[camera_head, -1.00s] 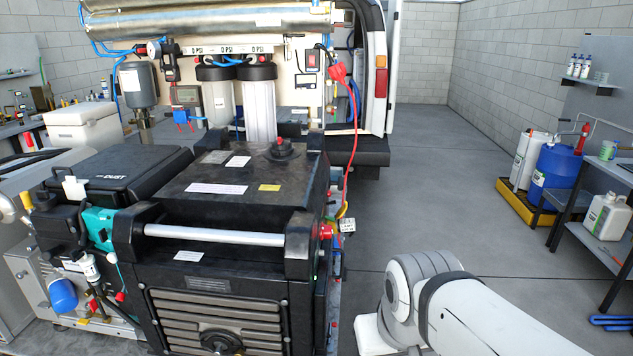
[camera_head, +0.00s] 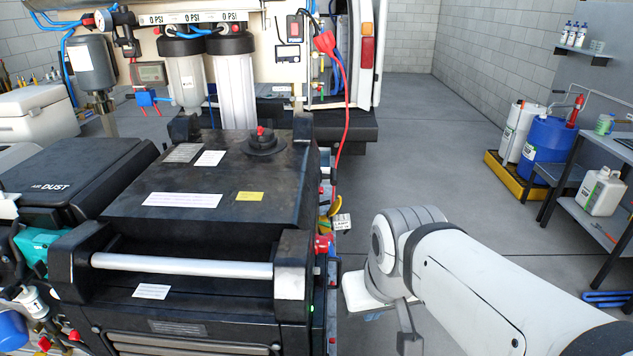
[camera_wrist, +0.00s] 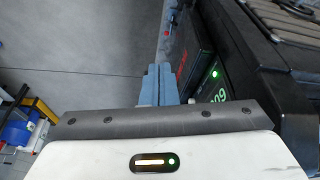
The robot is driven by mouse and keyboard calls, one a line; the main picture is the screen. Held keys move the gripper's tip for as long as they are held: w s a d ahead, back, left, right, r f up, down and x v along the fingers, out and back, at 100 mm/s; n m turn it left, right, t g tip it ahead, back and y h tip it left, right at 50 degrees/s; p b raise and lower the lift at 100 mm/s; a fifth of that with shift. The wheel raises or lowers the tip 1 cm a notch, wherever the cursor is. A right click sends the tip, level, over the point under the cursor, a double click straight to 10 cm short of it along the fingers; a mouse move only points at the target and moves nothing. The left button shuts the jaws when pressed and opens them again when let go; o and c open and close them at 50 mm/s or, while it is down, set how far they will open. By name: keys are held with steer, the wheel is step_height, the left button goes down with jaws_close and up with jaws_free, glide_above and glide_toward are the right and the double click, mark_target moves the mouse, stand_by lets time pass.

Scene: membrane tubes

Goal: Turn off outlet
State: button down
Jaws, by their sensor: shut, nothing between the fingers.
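My gripper (camera_wrist: 158,72) shows in the wrist view as two blue-grey fingers pressed together, with nothing between them. It is beside the side panel of a black generator (camera_wrist: 282,62), left of a round green light (camera_wrist: 215,73) and a dark display with red and green characters (camera_wrist: 196,73). I cannot tell whether the fingers touch the panel. In the head view the black generator (camera_head: 225,190) stands left of my arm, and its right side is seen edge-on, with a red plug (camera_head: 322,244). No part is clearly recognisable as the outlet or its switch.
A red cable (camera_head: 346,110) hangs from the van panel (camera_head: 262,60) behind the generator. A yellow tray (camera_head: 515,180) with a blue drum (camera_head: 548,140) and a grey shelf (camera_head: 600,165) stand at the right. The floor (camera_head: 430,150) between is clear.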

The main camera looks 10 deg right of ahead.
steer(key=w+d+r+n+y, duration=0.1)
steer(key=w+r+n, duration=0.3)
steer(key=w, duration=0.6)
steer(key=w+d+r+n+y, duration=0.1)
steer(key=w+r+n+y, duration=0.1)
steer(key=w+r+n, duration=0.2)
steer(key=w+d+r+n+y+b, duration=0.1)
steer(key=w+r+n, duration=0.3)
steer(key=w, duration=1.3)
steer(key=n+y, duration=0.1)
steer(key=n, duration=0.3)
steer(key=shift+w+r+n+g, duration=0.25)
steer(key=shift+w+n+g, duration=0.05)
steer(key=shift+w, duration=0.1)
